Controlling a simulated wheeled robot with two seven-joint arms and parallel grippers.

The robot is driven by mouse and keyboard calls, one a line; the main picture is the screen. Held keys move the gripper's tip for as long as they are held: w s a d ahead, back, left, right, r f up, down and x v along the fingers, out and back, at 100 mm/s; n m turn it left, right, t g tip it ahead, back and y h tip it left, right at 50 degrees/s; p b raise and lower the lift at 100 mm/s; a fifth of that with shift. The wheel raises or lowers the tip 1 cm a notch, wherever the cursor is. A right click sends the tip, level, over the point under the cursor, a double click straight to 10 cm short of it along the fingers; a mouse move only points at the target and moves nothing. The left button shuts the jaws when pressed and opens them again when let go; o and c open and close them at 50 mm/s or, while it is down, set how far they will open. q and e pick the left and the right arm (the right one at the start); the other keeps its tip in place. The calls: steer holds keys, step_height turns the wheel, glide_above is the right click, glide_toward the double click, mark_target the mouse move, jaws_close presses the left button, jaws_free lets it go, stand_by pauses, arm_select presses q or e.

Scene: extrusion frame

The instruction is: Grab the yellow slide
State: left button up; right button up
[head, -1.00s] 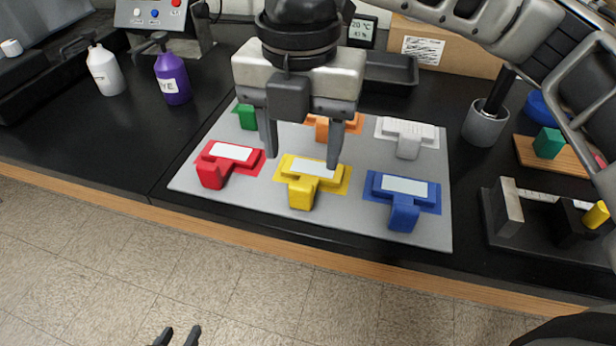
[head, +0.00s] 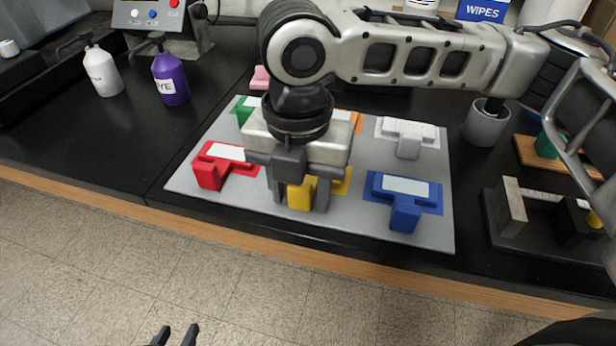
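The yellow slide (head: 301,196) sits on its yellow patch (head: 342,184) in the front row of the grey board (head: 340,218), between the red and blue slides. My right gripper (head: 299,201) is lowered over it from above, with one finger on each side of its front block. The wrist and palm hide the slide's back part and white label. Whether the fingers press on the block or stand just clear of it cannot be made out. My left gripper (head: 174,337) shows only its two fingertips at the bottom edge. They are apart and empty, over the floor.
The red slide (head: 209,175) is left of my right gripper and the blue slide (head: 405,215) is right. Green (head: 243,113), orange (head: 352,118) and white (head: 408,145) slides stand behind. A dark fixture (head: 535,225) lies right of the board. Bottles (head: 171,80) stand at the left.

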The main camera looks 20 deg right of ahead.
steer(key=c, duration=0.7)
